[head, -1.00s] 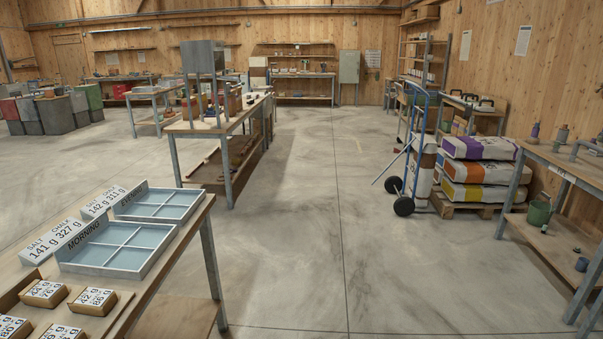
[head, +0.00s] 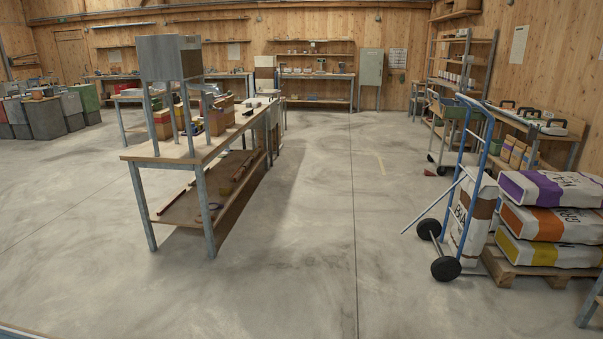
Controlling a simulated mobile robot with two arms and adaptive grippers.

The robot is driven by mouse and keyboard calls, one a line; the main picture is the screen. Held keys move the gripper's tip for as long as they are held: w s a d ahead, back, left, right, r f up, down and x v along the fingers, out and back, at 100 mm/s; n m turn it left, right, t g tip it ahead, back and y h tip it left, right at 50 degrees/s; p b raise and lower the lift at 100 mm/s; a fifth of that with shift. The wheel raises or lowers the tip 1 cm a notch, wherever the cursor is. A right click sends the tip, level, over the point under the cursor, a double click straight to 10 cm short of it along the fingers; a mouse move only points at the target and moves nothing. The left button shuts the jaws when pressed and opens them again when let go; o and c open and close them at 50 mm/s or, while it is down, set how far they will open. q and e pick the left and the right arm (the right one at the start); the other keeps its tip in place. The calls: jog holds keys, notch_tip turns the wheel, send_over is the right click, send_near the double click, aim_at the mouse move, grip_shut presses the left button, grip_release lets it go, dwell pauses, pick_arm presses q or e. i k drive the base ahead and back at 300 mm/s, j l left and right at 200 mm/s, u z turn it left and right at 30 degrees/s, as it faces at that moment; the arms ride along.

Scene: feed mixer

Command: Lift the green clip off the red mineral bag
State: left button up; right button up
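I cannot make out a green clip or a red mineral bag in the head view. Large white sacks lie stacked on a pallet at the right, with a purple-banded sack (head: 550,188) on top, an orange-banded sack (head: 548,222) in the middle and a yellow-banded sack (head: 545,252) below. Small brown bags (head: 516,153) stand on the bench at the right wall, too small to tell apart. Neither of my grippers is in view.
A blue hand truck (head: 466,180) with black wheels stands beside the pallet (head: 515,270). A long workbench (head: 170,152) with a grey hopper (head: 169,58) stands left of centre. A wheeled rack stands farther back at the right. The concrete floor between is clear.

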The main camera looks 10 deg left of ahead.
aim_at(156, 100)
jog(key=i+u, duration=0.15)
jog(key=i, duration=0.35)
jog(key=i+u, duration=0.15)
jog(key=i, duration=0.35)
jog(key=i+l+u, duration=0.2)
jog(key=i, duration=0.3)
jog(key=i+l+u, duration=0.15)
jog(key=i, duration=0.35)
jog(key=i+j+u, duration=0.15)
jog(key=i+u, duration=0.25)
jog(key=i+j+u, duration=0.1)
jog(key=u, duration=0.3)
jog(key=i+l+u, duration=0.1)
jog(key=i+u, duration=0.35)
jog(key=i+l+u, duration=0.15)
jog(key=i+u, duration=0.65)
jog(key=i, duration=0.5)
jog(key=i+j+z, duration=0.1)
jog(key=i+z, duration=0.4)
jog(key=i+j+z, duration=0.25)
jog(key=i+z, duration=0.25)
jog(key=k, duration=0.05)
